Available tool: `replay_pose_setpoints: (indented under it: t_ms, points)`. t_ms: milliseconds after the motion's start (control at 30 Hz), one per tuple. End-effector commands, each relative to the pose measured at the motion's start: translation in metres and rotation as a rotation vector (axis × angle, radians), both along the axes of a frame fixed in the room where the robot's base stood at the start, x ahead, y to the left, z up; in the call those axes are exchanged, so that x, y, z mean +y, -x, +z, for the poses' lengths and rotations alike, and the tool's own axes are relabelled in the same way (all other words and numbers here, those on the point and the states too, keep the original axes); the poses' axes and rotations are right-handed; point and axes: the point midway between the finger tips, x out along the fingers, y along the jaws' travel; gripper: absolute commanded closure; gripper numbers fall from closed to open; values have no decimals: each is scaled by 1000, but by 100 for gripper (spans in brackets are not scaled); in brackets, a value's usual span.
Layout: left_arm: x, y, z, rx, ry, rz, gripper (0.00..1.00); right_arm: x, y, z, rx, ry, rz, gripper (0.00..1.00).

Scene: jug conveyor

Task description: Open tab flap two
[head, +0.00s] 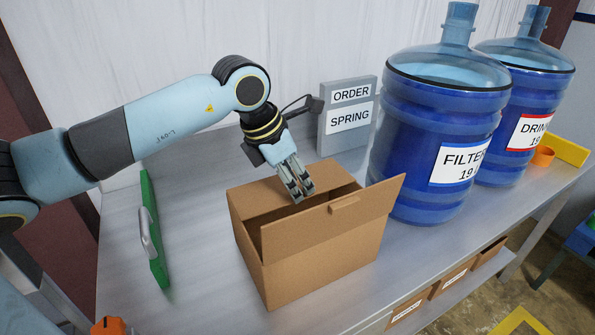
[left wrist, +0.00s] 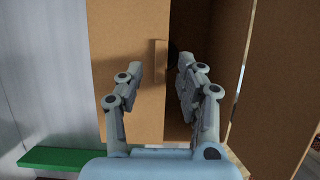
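A brown cardboard box (head: 325,262) stands on the grey table. Its near flap (head: 325,224) is raised and slants outward, with a small tab (head: 343,204) at its upper edge. The far flap (head: 258,197) lies roughly flat across part of the top, with a dark gap beside it. My left gripper (head: 302,192) points down at that flap's inner edge. In the left wrist view its fingers (left wrist: 160,75) are parted, and a tab (left wrist: 159,66) on the flap edge shows between them. I cannot tell if a finger touches it. My right gripper is in neither view.
A grey order sign (head: 348,112) stands behind the box. Two large blue jugs (head: 430,150) (head: 525,95) stand to the right. A green panel with a grey handle (head: 152,230) is at the left. Small labelled bins (head: 450,282) sit below the table's front edge.

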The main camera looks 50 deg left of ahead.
Motion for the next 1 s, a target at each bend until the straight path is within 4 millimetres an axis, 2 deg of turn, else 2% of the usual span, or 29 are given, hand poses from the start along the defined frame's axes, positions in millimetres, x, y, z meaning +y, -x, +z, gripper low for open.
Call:
replay_pose_setpoints:
  t_ms: [200, 467, 733, 1000]
  points:
    - [-2, -6, -14, -1, 0, -1, 63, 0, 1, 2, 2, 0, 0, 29]
    - [-2, -6, -15, 0, -2, -1, 63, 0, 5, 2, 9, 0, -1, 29]
    - [-2, -6, -15, 0, -1, -2, 99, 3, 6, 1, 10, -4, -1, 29]
    - [-2, -6, -15, 0, -2, -1, 100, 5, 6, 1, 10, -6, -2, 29]
